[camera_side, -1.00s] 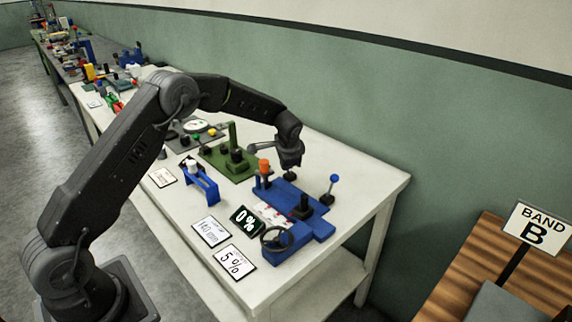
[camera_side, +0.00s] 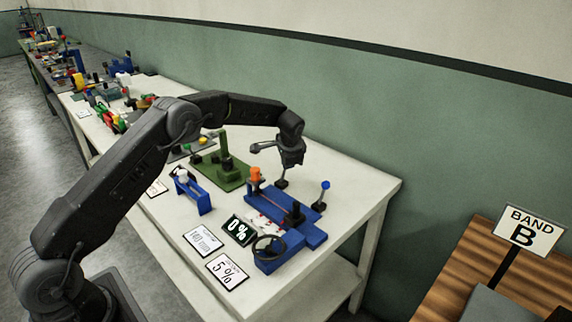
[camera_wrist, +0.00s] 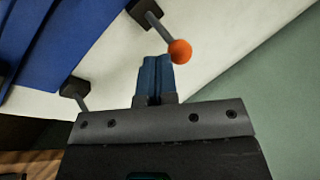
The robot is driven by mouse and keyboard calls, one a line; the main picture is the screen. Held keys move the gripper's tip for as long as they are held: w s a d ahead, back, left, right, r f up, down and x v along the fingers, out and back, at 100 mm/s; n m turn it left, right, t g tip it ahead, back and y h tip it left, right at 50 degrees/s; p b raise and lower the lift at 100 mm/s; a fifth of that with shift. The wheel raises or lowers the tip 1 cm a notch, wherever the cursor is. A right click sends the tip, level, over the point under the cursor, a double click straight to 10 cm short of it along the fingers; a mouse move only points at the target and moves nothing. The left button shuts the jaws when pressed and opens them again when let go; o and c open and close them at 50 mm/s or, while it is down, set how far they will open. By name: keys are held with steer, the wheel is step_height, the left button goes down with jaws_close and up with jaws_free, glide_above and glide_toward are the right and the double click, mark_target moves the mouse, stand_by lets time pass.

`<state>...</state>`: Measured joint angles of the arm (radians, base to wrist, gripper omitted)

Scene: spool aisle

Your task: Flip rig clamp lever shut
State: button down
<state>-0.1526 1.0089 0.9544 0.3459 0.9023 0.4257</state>
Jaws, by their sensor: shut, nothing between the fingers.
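The blue rig (camera_side: 311,235) stands near the table's right end. A lever with a blue ball (camera_side: 326,185) rises from a dark base at the rig's right edge. My gripper (camera_side: 284,167) is shut and empty above the rig's back edge, by a second dark lever base. In the wrist view an orange ball lever (camera_wrist: 180,51) is just right of my shut blue fingers (camera_wrist: 154,78); contact cannot be told. Another dark lever base (camera_wrist: 75,88) is at left there, its top hidden by my gripper. I cannot tell which is the clamp lever.
An orange knob (camera_side: 255,175) stands at the rig's left end, and a handwheel (camera_side: 268,248) at its front. A black 0% display (camera_side: 239,230) and a 5% card (camera_side: 227,271) lie in front. A green fixture (camera_side: 222,168) is to the left.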

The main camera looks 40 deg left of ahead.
steer(key=shift+r, duration=0.1)
steer(key=shift+r, duration=0.7)
steer(key=w+d+r, duration=0.3)
steer(key=d+r, duration=0.3)
steer(key=r, duration=0.3)
steer(key=shift+w+d+r, duration=0.15)
steer(key=shift+w, duration=0.2)
steer(key=shift+r, duration=0.15)
stand_by(0.6)
